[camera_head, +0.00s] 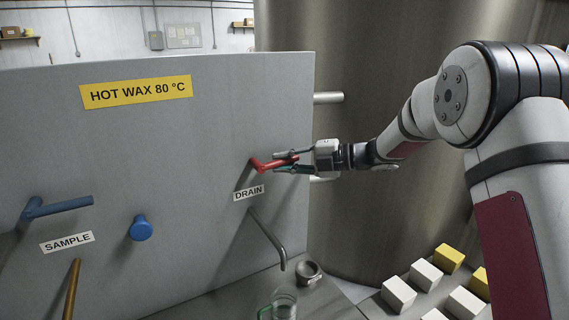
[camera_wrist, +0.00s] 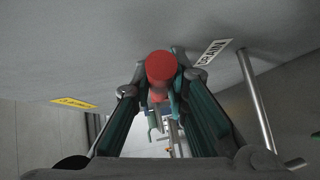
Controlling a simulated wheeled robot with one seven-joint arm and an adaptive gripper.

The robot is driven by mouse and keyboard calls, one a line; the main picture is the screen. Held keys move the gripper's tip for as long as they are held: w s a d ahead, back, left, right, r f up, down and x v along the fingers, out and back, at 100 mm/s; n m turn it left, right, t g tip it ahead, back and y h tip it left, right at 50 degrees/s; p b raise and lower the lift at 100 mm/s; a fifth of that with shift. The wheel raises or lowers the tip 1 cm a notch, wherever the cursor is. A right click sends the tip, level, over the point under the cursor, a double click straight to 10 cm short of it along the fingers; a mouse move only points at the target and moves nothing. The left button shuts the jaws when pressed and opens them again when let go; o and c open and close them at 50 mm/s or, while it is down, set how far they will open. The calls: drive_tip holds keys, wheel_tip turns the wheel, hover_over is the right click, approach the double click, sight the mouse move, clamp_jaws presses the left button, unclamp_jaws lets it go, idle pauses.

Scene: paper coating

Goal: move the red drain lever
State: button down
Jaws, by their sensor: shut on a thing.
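The red drain lever (camera_head: 262,165) sticks out of the grey panel just above the DRAIN label (camera_head: 249,192). My gripper (camera_head: 285,162) comes in from the right and is shut on the lever's bar, with one finger above and one below it in the head view. In the wrist view the round red end of the lever (camera_wrist: 161,66) shows between the two fingers of my gripper (camera_wrist: 160,88). The DRAIN label also shows in the wrist view (camera_wrist: 212,52). Part of the lever is hidden by the fingers.
A bent drain spout (camera_head: 268,237) hangs below the lever, above a grey cup (camera_head: 308,271) and a glass mug (camera_head: 284,302). A blue lever (camera_head: 60,207) and blue knob (camera_head: 141,229) are left by the SAMPLE label (camera_head: 67,242). White and yellow blocks (camera_head: 425,274) lie at lower right.

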drive_tip(key=r+h, duration=0.1)
drive_tip(key=n+h, duration=0.1)
drive_tip(key=r+n, duration=0.1)
drive_tip(key=shift+s+a+r+h+p, duration=0.2)
drive_tip(key=shift+a+r+h+p, duration=0.1)
drive_tip(key=shift+h+p, duration=0.1)
drive_tip(key=shift+s+a+r+n+t+h+p, duration=0.25)
drive_tip(key=shift+r+n+t+h+p, duration=0.25)
drive_tip(key=shift+h, duration=0.25)
drive_tip(key=shift+s+a+r+n+t+h+p, duration=0.1)
drive_tip(key=shift+a+r+n+t+h+p, duration=0.25)
drive_tip(key=shift+n+h+p, duration=0.3)
drive_tip(key=shift+d+r, duration=0.1)
drive_tip(key=c, duration=1.5)
unclamp_jaws()
drive_tip(key=shift+c, duration=0.2)
drive_tip(key=v, duration=1.2)
drive_tip(key=shift+r, duration=0.1)
